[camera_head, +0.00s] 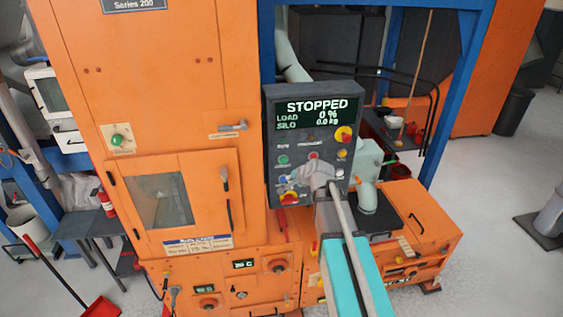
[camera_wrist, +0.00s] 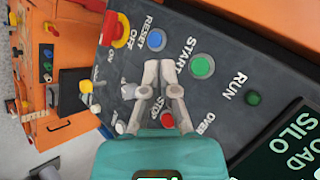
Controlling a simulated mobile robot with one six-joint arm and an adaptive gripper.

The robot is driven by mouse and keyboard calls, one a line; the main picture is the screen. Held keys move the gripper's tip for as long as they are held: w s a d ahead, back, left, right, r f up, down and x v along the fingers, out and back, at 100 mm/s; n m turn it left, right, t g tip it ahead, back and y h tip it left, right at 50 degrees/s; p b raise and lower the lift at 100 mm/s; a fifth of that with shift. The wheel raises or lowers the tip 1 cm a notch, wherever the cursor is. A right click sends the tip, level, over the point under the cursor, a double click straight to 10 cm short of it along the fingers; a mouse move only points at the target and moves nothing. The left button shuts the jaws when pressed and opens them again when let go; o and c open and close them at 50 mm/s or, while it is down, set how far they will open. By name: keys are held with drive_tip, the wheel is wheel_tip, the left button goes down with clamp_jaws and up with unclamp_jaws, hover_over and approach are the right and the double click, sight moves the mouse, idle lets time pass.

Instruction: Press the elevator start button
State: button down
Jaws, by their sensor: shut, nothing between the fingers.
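The dark control panel (camera_head: 262,130) stands upright in the head view, with a screen (camera_head: 318,109) reading STOPPED, load 0 % and silo 0.0 kg. In the wrist view the green start button (camera_wrist: 202,66) sits beside its START label, clear of my gripper. My gripper (camera_wrist: 160,70) is shut and empty. Its fingertips appear over the panel between the blue reset button (camera_wrist: 156,40), the start button and the red stop button (camera_wrist: 167,121). I cannot tell whether they touch the panel. In the head view my gripper (camera_head: 306,178) covers part of the lower panel.
A lower orange unit (camera_head: 425,215) and a blue frame (camera_head: 462,85) are to the right.

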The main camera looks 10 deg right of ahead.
sight(283, 163)
drive_tip(key=shift+w, duration=4.15)
drive_tip(key=shift+w, duration=0.8)
drive_tip(key=shift+s, duration=0.8)
drive_tip(key=shift+s, duration=0.1)
drive_tip(key=s, duration=0.5)
drive_tip(key=shift+w, duration=0.1)
idle(0.5)
